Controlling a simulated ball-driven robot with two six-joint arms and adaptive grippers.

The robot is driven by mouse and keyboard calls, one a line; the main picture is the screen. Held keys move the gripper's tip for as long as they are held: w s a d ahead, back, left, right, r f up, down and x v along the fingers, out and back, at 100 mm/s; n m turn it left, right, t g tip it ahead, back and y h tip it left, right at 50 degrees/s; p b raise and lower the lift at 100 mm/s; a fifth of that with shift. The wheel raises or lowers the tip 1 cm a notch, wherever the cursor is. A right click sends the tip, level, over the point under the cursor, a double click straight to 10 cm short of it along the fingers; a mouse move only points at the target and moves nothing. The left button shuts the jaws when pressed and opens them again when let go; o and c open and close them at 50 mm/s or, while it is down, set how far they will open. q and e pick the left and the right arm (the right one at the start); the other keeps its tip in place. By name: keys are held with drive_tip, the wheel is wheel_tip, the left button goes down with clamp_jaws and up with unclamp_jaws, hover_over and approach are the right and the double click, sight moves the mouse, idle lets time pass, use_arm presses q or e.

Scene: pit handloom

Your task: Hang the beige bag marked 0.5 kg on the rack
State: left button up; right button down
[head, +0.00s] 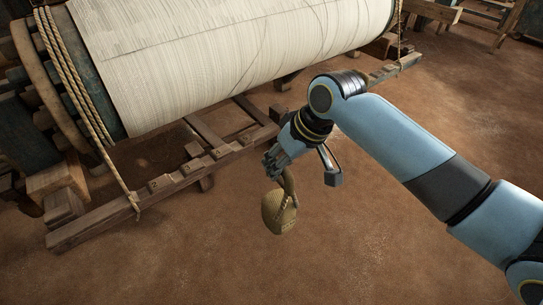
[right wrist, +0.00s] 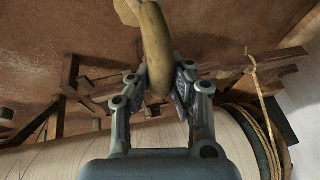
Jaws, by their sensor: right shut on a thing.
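The beige bag (head: 279,212) hangs below my right gripper (head: 279,163) in the head view, clear of the floor. The gripper is shut on its looped handle. In the right wrist view the thick handle (right wrist: 155,42) passes between the fingers of my right gripper (right wrist: 158,88), and part of the bag (right wrist: 126,10) shows at the top edge. No weight mark on the bag is readable. A low wooden rail (head: 107,222) with small marked blocks, perhaps the rack, runs in front of the loom; the bag is apart from it, to its right. My left gripper is not in view.
The large cloth-wound roller (head: 220,50) lies behind the rail. A rope (head: 110,165) runs from its left end down to the rail. Open earth floor (head: 210,265) spreads in front, and wooden frames (head: 480,18) stand at the back right.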

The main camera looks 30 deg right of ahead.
sight(294, 179)
drive_tip(key=shift+s+r, duration=0.15)
drive_tip(key=shift+s, duration=0.3)
drive_tip(key=s+p, duration=0.2)
drive_tip(key=shift+s+r+p, duration=0.15)
drive_tip(key=shift+r+p, duration=0.25)
drive_tip(key=shift+s+p, duration=0.85)
drive_tip(key=shift+s, duration=0.35)
drive_tip(key=shift+r, duration=0.1)
